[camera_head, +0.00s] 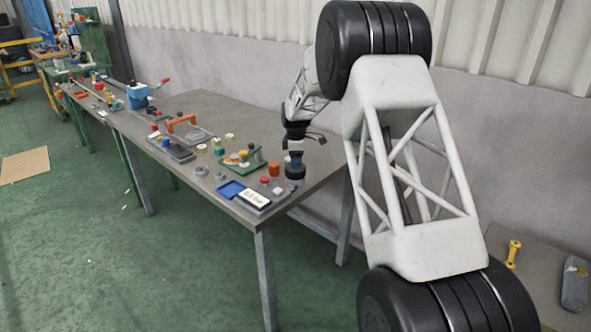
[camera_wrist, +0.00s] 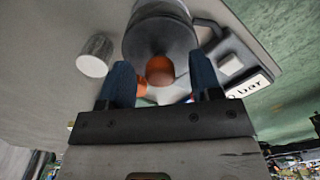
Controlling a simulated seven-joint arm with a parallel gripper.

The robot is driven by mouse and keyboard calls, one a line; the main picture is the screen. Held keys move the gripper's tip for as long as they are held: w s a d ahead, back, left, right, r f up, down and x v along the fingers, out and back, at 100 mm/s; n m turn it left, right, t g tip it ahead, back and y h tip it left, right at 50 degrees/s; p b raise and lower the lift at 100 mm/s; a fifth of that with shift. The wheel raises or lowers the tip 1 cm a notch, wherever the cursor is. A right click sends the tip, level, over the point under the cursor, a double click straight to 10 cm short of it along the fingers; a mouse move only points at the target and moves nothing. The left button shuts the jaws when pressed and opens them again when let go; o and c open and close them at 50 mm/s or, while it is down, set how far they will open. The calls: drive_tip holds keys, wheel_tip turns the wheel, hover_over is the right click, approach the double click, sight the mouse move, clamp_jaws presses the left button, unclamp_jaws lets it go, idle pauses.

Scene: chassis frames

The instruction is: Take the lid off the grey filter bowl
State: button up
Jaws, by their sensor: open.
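In the wrist view, a round grey body (camera_wrist: 160,38), which looks like the filter bowl with its lid, lies just past my fingertips. An orange rounded piece (camera_wrist: 160,70) shows at its near edge, between the fingers. I cannot tell whether it is a knob on the lid or a separate part. My gripper (camera_wrist: 163,72) is open, with one blue finger on each side of the orange piece and gaps visible. In the head view my gripper (camera_head: 295,164) points down at the front right of the bench. It hides most of what is below it.
A grey cylinder (camera_wrist: 95,56) stands left of the bowl in the wrist view. A white "bar" label (camera_wrist: 250,86) lies to the right.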

drive_tip(key=shift+f, duration=0.45)
drive_tip(key=c, duration=1)
drive_tip(key=shift+r, duration=0.15)
drive_tip(key=shift+r, duration=1.5)
drive_tip(key=shift+s+r, duration=0.2)
drive_tip(key=shift+s, duration=0.05)
drive_tip(key=s, duration=0.5)
drive_tip(key=s+d+r, duration=0.1)
drive_tip(key=s, duration=0.4)
drive_tip(key=s+d, duration=0.1)
drive_tip(key=s, duration=0.4)
drive_tip(key=shift+s+r, duration=0.15)
